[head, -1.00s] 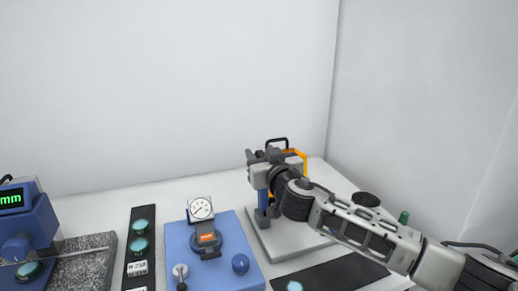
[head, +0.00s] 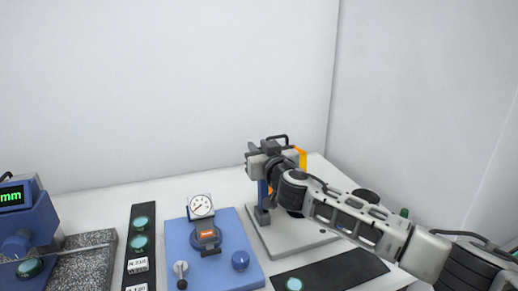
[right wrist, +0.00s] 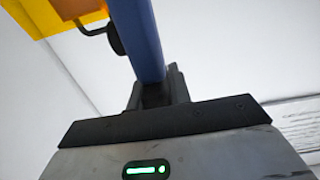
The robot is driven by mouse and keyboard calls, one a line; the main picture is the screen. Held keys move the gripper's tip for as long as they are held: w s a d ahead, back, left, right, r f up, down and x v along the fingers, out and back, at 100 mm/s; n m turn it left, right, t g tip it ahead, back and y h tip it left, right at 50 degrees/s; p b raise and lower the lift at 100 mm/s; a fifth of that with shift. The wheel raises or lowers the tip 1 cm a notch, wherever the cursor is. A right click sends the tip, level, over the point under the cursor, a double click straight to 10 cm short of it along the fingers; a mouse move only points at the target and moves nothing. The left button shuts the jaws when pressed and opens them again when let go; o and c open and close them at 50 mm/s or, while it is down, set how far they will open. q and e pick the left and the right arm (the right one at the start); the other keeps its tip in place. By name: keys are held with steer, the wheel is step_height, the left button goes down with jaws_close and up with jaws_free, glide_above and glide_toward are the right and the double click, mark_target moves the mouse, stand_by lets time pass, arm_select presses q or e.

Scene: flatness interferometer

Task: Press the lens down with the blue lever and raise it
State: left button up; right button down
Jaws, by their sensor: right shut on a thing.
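The blue lever (head: 263,193) stands near upright on the left side of an instrument with an orange housing (head: 302,157), on a light grey base plate (head: 268,246). My right gripper (head: 259,161) is at the lever's upper end. In the right wrist view the blue lever (right wrist: 137,38) runs into the jaws of my gripper (right wrist: 158,88), which are shut on it. The arm hides much of the instrument, and I cannot make out a lens under it. Teal round lenses (head: 140,243) lie in a black tray at the left. My left gripper is not in view.
A blue fixture plate (head: 180,240) with a dial gauge (head: 201,206) is left of the instrument. A black strip (head: 345,270) with a teal disc (head: 294,284) lies in front. A granite block (head: 88,262) is at far left. Walls stand behind and right.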

steer(key=shift+w+d+f+m+b, duration=0.2)
steer(key=shift+d+m+b, duration=0.15)
steer(key=shift+d, duration=0.2)
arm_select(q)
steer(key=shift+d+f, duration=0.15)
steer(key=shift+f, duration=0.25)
arm_select(e)
steer(key=w+d+f+m, duration=0.2)
steer(key=d+m, duration=0.4)
steer(key=d, duration=0.2)
steer(key=shift+w+f, duration=0.25)
steer(key=shift+f, duration=0.05)
steer(key=c, duration=1.3)
jaws_free()
steer(key=shift+s+r, duration=0.1)
